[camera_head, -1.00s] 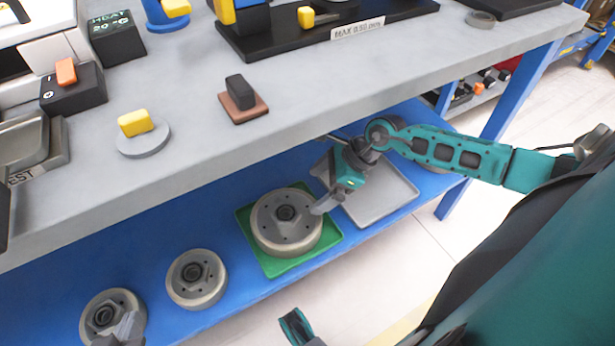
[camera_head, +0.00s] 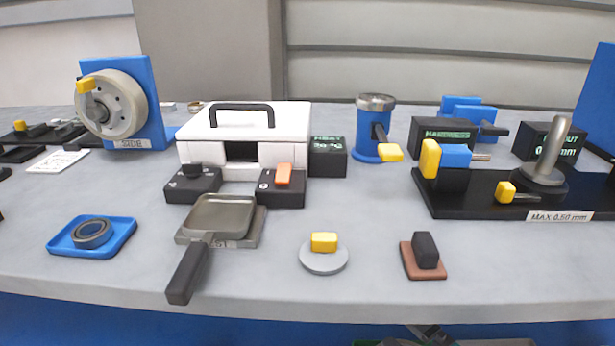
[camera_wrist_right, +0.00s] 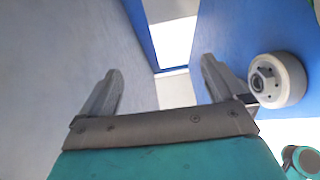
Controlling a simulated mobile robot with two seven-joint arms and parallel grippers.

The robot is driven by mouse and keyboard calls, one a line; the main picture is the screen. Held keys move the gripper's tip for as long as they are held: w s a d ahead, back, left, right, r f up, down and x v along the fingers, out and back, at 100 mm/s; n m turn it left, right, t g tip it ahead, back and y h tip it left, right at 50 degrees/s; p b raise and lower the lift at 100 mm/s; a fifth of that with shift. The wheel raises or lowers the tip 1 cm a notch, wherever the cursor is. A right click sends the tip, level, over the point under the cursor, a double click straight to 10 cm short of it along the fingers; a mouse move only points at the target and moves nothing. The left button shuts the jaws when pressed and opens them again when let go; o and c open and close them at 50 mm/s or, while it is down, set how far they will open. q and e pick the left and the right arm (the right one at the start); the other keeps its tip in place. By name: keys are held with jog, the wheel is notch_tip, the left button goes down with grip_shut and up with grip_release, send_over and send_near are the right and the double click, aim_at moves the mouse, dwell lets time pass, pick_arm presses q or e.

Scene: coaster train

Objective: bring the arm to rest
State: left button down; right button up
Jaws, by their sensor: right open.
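My right gripper (camera_wrist_right: 160,88) is open in the right wrist view, with nothing between its fingers. It is beside a grey wheel (camera_wrist_right: 278,80) against the blue shelf (camera_wrist_right: 240,45); the wheel is just past the right finger, apart from the jaws as far as I can tell. In the head view only a small dark and teal bit of my arm shows at the bottom edge, below the table front. My left gripper is not seen in the head view.
The grey workbench (camera_head: 365,285) holds a blue tray with a ring (camera_head: 92,233), a small pan (camera_head: 215,215), a yellow-knobbed disc (camera_head: 324,258), a brown block (camera_head: 424,258) and a black gauge base (camera_head: 450,200). A teal part (camera_wrist_right: 303,162) shows at the wrist view's lower right.

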jog(key=s+f+m+g+h, duration=0.3)
jog(key=s+f+m+h, duration=0.4)
jog(key=m, duration=1.4)
pick_arm(q)
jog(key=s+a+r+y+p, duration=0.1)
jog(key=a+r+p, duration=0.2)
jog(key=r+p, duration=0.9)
jog(key=p, duration=0.5)
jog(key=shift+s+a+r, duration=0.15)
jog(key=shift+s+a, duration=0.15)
pick_arm(e)
jog(key=s+d+r, duration=0.2)
jog(key=s+r, duration=0.1)
jog(key=r, duration=0.7)
jog(key=shift+r+m+g, duration=0.35)
jog(key=shift+m+g, duration=0.05)
